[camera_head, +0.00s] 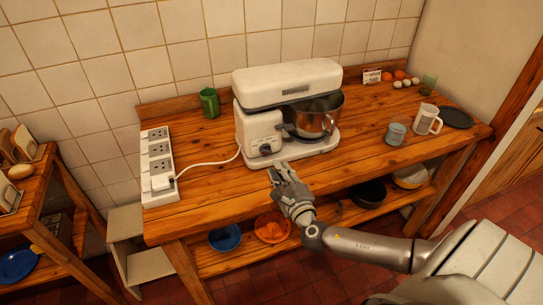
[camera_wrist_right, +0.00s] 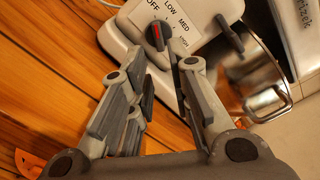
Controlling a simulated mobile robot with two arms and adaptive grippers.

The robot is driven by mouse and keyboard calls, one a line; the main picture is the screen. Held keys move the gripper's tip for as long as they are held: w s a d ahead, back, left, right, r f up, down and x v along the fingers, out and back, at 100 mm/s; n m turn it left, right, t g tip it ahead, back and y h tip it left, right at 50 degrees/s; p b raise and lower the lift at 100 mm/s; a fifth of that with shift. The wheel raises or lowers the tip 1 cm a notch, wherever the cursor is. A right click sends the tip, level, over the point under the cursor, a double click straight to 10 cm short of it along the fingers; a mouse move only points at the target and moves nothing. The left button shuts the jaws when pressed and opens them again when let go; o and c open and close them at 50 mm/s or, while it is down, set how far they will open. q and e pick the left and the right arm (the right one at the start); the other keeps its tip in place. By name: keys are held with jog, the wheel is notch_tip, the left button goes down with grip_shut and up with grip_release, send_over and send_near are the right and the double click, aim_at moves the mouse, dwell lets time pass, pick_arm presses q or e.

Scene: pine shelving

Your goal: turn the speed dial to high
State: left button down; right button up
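The white stand mixer (camera_head: 255,130) stands on the wooden counter with its steel bowl (camera_head: 315,116) under the head. Its dark speed dial (camera_head: 265,149) is low on the front. In the right wrist view the dial (camera_wrist_right: 157,36) has a red stripe whose upper end lies toward OFF. The labels OFF, LOW and MED are readable; the last label is partly covered by a finger. My right gripper (camera_head: 276,173) is just in front of the mixer's base. In the wrist view the right gripper (camera_wrist_right: 156,62) is open, fingers apart, with the dial seen between and beyond the tips; contact cannot be told.
A white power strip (camera_head: 158,165) lies at left, with the mixer's white cable plugged in. A green cup (camera_head: 210,102) stands behind. A jar (camera_head: 395,133), a white mug (camera_head: 426,119) and a dark plate (camera_head: 456,117) are at right. The counter's front middle is clear.

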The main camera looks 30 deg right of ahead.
aim_at(270, 154)
jog(key=x, duration=0.7)
grip_shut()
